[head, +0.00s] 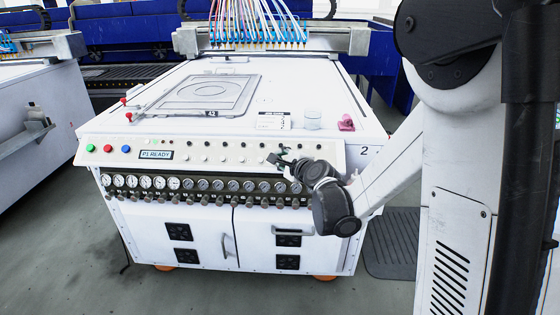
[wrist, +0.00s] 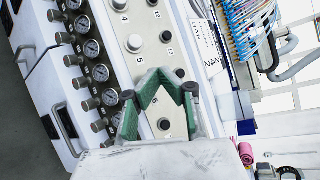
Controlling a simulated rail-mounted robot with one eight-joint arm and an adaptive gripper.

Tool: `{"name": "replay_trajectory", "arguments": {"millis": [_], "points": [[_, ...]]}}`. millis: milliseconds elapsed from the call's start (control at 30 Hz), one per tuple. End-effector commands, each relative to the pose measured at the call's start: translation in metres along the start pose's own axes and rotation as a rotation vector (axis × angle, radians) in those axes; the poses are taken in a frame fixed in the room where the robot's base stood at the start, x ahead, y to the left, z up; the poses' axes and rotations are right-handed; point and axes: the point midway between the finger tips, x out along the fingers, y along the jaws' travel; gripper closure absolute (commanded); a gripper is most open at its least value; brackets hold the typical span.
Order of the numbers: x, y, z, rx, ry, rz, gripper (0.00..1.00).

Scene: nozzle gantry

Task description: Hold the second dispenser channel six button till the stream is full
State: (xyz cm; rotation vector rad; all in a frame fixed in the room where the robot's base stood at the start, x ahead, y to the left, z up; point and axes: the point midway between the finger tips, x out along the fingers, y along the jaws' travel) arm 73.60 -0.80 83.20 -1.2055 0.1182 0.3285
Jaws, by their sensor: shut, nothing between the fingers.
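The dispenser marked 2 (head: 364,150) is a white cabinet with a sloped front panel (head: 200,160) carrying rows of buttons. My gripper (head: 274,158) is at the right part of this panel. In the wrist view its green-padded fingers (wrist: 160,73) come together in a V, with nothing held. White round buttons (wrist: 133,43) run along the panel beside printed numbers. The number 6 (wrist: 154,98) shows between the fingers. Its button seems hidden behind the fingertips; I cannot tell whether they touch or press it. No stream from the nozzles (head: 250,40) can be made out.
A row of gauges (head: 188,184) with knobs runs below the panel. Small black buttons (wrist: 166,36) form another row. A display (head: 156,155) reads "P1 READY". A clear cup (head: 313,119), a white card (head: 273,120) and a pink item (head: 346,123) stand on the top.

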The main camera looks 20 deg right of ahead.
Motion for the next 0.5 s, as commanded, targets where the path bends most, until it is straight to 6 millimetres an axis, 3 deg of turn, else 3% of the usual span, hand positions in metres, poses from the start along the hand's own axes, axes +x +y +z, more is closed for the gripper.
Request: {"name": "replay_trajectory", "arguments": {"millis": [500], "points": [[0.0035,0.0028,-0.0027,0.0,0.0,0.0,1.0]]}}
